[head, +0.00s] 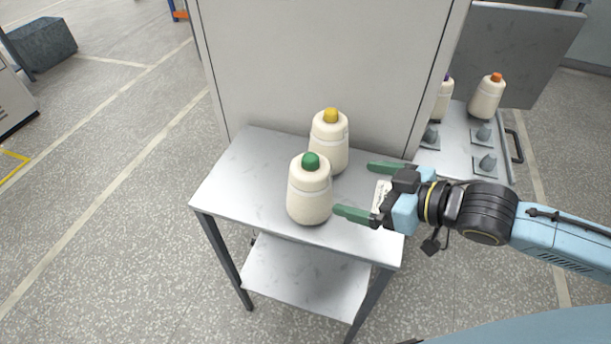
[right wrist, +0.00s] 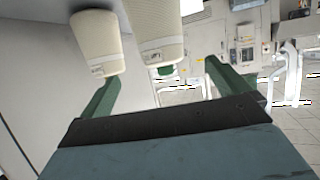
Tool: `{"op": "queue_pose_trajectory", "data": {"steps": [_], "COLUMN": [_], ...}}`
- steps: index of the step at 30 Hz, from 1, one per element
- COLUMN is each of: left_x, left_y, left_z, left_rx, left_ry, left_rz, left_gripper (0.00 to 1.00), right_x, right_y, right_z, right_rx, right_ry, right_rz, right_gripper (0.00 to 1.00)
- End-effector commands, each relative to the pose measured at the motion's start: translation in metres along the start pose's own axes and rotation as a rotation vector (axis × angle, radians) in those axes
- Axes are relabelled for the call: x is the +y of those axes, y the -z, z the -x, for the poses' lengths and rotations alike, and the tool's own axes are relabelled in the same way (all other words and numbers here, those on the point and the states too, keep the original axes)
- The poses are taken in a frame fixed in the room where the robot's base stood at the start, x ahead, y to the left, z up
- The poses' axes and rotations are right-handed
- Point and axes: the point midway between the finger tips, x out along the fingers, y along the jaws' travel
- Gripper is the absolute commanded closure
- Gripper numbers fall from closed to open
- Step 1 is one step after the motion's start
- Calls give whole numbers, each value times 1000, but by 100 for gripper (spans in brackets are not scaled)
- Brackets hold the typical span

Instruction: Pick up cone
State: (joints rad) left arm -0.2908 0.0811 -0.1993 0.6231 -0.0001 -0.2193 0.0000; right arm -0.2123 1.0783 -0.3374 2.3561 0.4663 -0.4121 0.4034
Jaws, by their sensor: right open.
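A cream yarn cone with a green top (head: 310,195) stands upright near the front edge of the small metal table. A second cream cone with a yellow top (head: 329,145) stands upright just behind it, partly covered by it. My right gripper (head: 354,189) is open and empty, to the right of both cones, with its green fingers pointing left. The nearer fingertip is close to the green-topped cone; I cannot tell whether it touches. In the right wrist view two cones, one at left (right wrist: 98,43) and one at centre (right wrist: 156,30), show beyond the open fingers. My left gripper is not in view.
The metal table (head: 250,170) stands against a tall grey panel (head: 315,60). At right, a tray (head: 457,160) with grey pegs holds a cone with an orange top (head: 487,97) and a cone with a dark top (head: 443,100). The table's left part is bare.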

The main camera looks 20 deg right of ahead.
Motion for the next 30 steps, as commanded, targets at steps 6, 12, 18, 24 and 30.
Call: {"op": "queue_pose_trajectory", "data": {"steps": [6, 12, 18, 24, 30], "left_x": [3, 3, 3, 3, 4], "left_y": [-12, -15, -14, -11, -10], "left_z": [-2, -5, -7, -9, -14], "left_rx": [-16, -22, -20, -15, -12], "left_ry": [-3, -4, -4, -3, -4], "left_rz": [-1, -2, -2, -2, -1], "left_gripper": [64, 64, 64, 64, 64], "right_x": [0, 0, 0, 0, -1], "right_y": [3, 3, 2, -1, -8], "right_z": [-18, -50, -75, -88, -119], "right_rx": [12, 11, 7, 6, 8], "right_ry": [5, 5, 5, 5, 6], "right_rz": [-4, -2, -1, 0, 0], "right_gripper": [0, 0, 0, 0, 0]}}
